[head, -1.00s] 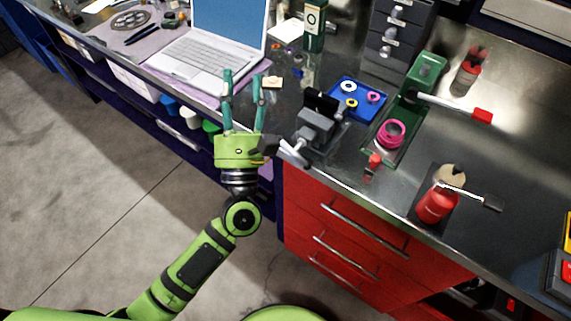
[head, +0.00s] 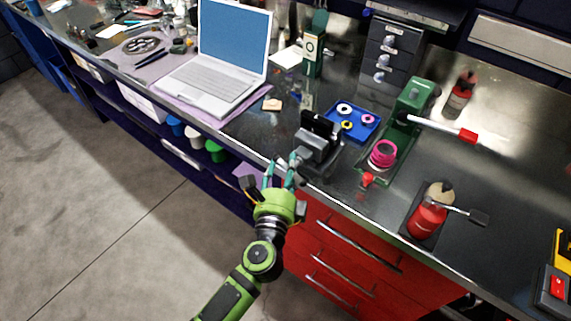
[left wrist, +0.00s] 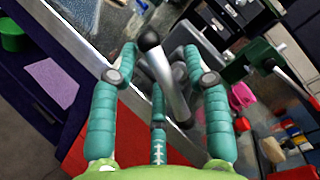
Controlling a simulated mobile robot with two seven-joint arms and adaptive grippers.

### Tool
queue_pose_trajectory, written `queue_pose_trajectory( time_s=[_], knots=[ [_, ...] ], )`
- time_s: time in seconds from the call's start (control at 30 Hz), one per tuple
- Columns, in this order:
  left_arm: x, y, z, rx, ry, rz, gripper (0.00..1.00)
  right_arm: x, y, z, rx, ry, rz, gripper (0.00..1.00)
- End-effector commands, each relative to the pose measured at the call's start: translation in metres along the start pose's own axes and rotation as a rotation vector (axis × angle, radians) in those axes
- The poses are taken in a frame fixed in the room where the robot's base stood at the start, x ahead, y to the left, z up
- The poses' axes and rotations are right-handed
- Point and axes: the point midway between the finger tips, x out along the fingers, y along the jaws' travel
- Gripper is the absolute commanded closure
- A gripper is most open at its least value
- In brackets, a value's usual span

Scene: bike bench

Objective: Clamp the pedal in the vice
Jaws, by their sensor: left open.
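The grey vice (head: 316,150) stands at the front edge of the metal bench. A black flat piece (head: 322,123), which looks like the pedal, stands upright at the vice's jaws; I cannot tell how tightly it is held. The vice's handle bar points toward the front edge; in the left wrist view the metal handle bar (left wrist: 172,85) with a black knob shows between the fingers. My left gripper (head: 281,170) is open at the front of the vice, its teal fingers (left wrist: 160,75) on either side of the handle bar. My right gripper is not in view.
A blue tray (head: 366,135) with small rings lies behind the vice. A green press (head: 411,102) with a red-tipped lever and a pink ring (head: 383,154) stand to the right. A red bottle (head: 430,215) is farther right. A laptop (head: 215,75) is at the left.

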Motion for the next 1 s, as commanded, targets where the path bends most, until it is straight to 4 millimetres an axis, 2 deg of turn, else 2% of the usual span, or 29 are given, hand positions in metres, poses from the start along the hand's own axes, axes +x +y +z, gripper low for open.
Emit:
queue_pose_trajectory(
  time_s=[0.33,0.4,0.47,0.77,1.0],
  knots=[
    [0.006,0.0,0.0,0.001,0.0,0.0,0.52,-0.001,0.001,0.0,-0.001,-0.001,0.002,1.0],
    [0.006,0.0,0.0,0.001,-0.001,0.0,0.8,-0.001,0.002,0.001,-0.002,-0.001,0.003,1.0],
    [0.006,0.0,0.0,0.002,-0.001,0.0,1.0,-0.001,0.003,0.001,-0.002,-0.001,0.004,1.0],
    [0.005,0.001,0.0,0.01,-0.002,-0.004,1.0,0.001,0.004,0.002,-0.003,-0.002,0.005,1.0],
    [0.005,0.004,-0.002,0.081,-0.018,-0.037,1.0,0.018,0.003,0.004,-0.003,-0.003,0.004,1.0]
  ],
)
